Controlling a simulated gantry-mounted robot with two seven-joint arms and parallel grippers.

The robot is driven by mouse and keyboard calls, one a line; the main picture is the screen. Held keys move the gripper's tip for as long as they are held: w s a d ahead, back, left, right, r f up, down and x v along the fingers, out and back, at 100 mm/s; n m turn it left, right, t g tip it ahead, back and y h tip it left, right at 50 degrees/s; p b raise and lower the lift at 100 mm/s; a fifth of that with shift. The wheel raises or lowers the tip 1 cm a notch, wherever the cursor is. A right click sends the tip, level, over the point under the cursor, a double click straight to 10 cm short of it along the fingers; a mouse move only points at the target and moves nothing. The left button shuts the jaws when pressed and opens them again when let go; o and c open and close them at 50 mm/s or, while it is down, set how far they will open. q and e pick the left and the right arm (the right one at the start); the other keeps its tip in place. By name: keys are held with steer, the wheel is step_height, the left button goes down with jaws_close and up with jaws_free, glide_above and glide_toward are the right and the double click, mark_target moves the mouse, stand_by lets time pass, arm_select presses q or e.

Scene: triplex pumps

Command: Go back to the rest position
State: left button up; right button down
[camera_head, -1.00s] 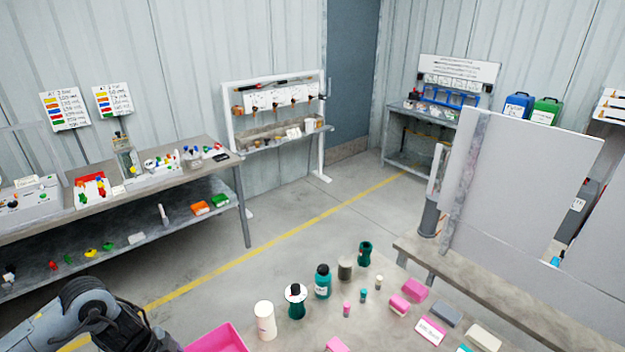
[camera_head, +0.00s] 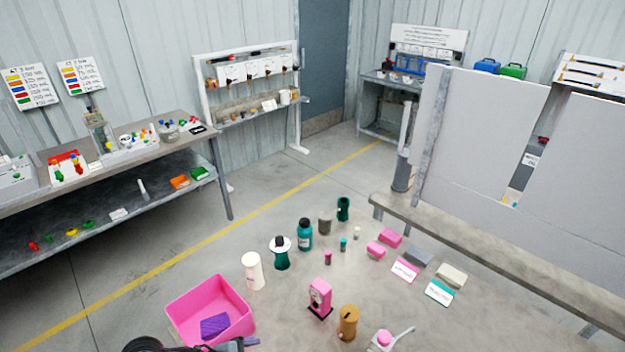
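Only a dark part of my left arm shows at the bottom edge of the head view, just below a pink open bin. Its gripper fingers cannot be made out. My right arm and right gripper are out of view. The pink bin (camera_head: 246,318) stands at the lower left of the near table and holds a purple piece (camera_head: 215,326).
The near table holds a white bottle (camera_head: 253,271), teal bottle (camera_head: 305,235), pink device (camera_head: 320,297), brown container (camera_head: 347,322) and several pink blocks. Grey upright panels (camera_head: 480,130) stand at the right. A shelf bench (camera_head: 110,225) runs along the left wall.

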arm_select(q)
steer(key=s+d+f+n+t+b, duration=0.1)
steer(key=s+d+n+t+b, duration=0.2)
steer(key=d, duration=0.4)
steer(key=s+a+f+n+g+y+b, duration=0.2)
steer(key=s+a+f+n+y, duration=0.15)
steer(key=s+a+n, duration=0.45)
steer(key=s+a+f+n+g+y+b, duration=0.2)
steer(key=s+a+f+n, duration=0.15)
steer(key=s+a, duration=0.55)
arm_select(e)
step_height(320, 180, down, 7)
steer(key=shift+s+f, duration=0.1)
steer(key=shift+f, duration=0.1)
arm_select(q)
step_height(320, 180, up, 30)
steer(key=s+d+p, duration=0.1)
steer(key=d+p, duration=0.1)
steer(key=p, duration=2.8)
steer(key=shift+s+d+f+p, duration=0.2)
steer(key=shift+s+d+p, duration=0.05)
steer(key=shift+s+p, duration=0.1)
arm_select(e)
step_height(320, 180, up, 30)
arm_select(q)
steer(key=shift+m, duration=0.25)
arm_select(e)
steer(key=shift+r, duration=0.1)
